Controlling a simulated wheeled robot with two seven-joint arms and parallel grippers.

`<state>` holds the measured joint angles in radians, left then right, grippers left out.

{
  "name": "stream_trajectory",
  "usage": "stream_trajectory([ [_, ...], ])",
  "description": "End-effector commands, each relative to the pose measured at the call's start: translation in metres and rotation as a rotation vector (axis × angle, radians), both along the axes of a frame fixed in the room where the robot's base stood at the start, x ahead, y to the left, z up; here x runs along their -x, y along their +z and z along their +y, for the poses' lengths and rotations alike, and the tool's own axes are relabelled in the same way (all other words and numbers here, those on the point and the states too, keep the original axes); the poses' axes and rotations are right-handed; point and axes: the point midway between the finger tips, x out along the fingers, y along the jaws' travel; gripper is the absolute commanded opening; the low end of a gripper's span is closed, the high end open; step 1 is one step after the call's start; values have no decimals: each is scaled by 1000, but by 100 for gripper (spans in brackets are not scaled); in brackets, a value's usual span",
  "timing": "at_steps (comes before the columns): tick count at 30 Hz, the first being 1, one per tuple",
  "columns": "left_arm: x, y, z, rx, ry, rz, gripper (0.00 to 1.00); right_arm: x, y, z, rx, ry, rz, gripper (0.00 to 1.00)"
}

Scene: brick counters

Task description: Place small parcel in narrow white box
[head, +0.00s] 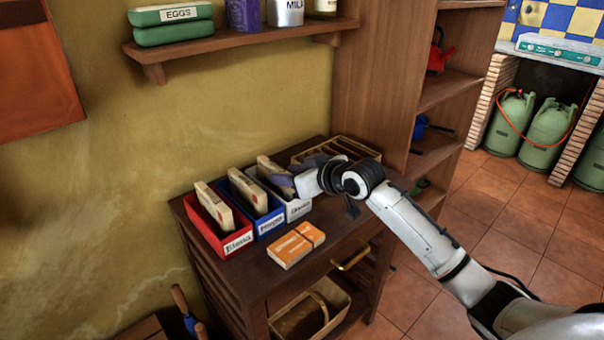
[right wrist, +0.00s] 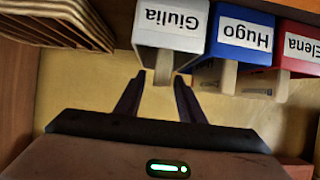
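The narrow white box (head: 298,208), labelled Giulia, stands at the right end of a row of three on the dark wooden cabinet; it also shows in the right wrist view (right wrist: 171,30). A tan packet (head: 272,166) stands in it, its edge showing in the right wrist view (right wrist: 163,68). My right gripper (right wrist: 161,76) is open, with its fingertips on either side of that edge; I cannot tell if they touch it. In the head view the gripper (head: 280,181) is over the white box. An orange and white parcel (head: 295,245) lies on the cabinet top in front. My left gripper is out of view.
A blue box (head: 268,222) labelled Hugo and a red box (head: 237,240) labelled Elena each hold a tan packet. A divided brown tray (head: 345,146) stands behind my right gripper. A wall shelf (head: 235,40) is above, and a tall shelf unit (head: 376,75) at the right.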

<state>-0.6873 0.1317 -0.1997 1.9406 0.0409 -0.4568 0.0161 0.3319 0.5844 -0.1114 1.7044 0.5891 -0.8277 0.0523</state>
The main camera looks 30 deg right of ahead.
Motion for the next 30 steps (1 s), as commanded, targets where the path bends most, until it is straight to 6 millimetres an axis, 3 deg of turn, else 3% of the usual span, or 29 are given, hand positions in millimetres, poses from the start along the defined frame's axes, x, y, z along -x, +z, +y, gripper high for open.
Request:
stream_trajectory([
  [6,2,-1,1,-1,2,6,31,39,18,-5,2,2,1,36],
  [12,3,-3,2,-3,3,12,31,57,28,-8,0,1,0,36],
  [30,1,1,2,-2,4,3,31,60,29,-8,0,1,0,36],
])
